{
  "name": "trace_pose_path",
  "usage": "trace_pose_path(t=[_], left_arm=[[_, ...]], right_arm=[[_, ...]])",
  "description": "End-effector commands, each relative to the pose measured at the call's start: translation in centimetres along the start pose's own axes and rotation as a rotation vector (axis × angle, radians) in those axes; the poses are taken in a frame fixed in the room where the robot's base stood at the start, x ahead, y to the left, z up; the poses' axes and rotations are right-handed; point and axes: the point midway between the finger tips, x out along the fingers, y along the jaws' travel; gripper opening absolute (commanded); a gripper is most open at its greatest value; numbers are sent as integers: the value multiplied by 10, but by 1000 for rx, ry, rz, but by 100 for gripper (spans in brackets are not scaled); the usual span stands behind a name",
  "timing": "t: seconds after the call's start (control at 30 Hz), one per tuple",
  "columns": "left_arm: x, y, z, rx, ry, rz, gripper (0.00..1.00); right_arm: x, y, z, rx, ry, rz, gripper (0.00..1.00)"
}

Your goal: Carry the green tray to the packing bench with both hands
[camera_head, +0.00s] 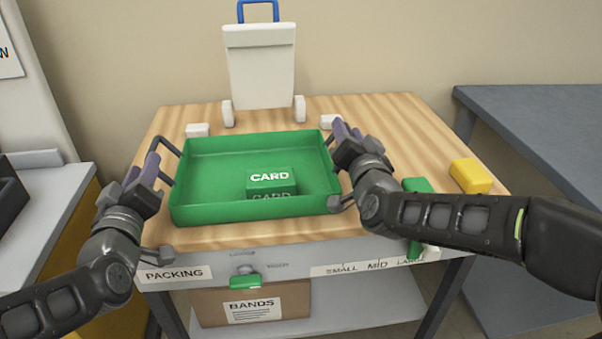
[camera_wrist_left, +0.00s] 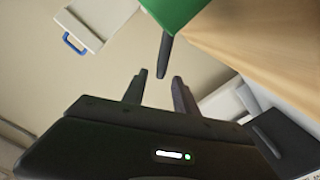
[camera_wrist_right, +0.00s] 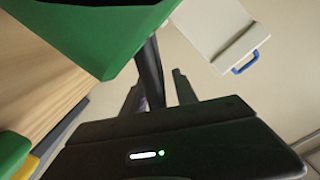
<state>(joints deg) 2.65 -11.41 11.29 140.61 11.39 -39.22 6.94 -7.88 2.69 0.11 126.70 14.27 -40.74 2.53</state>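The green tray (camera_head: 250,212) appears to rest on the wooden top of the packing bench (camera_head: 275,237), whose front edge has a PACKING label. A green box marked CARD (camera_head: 270,182) sits inside the tray. My left gripper (camera_head: 150,170) is beside the tray's left side handle (camera_head: 167,148). In the left wrist view its fingers (camera_wrist_left: 158,88) are apart, with the dark handle (camera_wrist_left: 165,55) just beyond the tips. My right gripper (camera_head: 346,132) is at the right side. In the right wrist view its fingers (camera_wrist_right: 155,88) are apart, with the dark handle (camera_wrist_right: 151,70) between or close to them.
A white wheeled bin-like object (camera_head: 260,65) with a blue handle stands behind the tray. A yellow block (camera_head: 470,176) and a green object (camera_head: 418,185) lie at the bench's right. A BANDS box (camera_head: 252,303) is on the lower shelf. A grey table (camera_head: 540,130) stands right.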

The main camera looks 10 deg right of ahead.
Motion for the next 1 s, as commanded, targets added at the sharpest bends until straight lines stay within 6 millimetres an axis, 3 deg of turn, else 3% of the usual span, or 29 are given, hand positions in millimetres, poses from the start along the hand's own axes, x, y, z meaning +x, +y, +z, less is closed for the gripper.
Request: trace_pose_path(t=[0.27, 0.7, 1.0], left_arm=[[0, 0, 0, 0, 0, 0, 35], [0, 0, 0, 0, 0, 0, 35], [0, 0, 0, 0, 0, 0, 35]], right_arm=[[-10, 0, -1, 1, 1, 0, 35], [-72, 0, 0, 1, 1, 0, 35], [-75, 0, 0, 0, 0, 0, 35]])
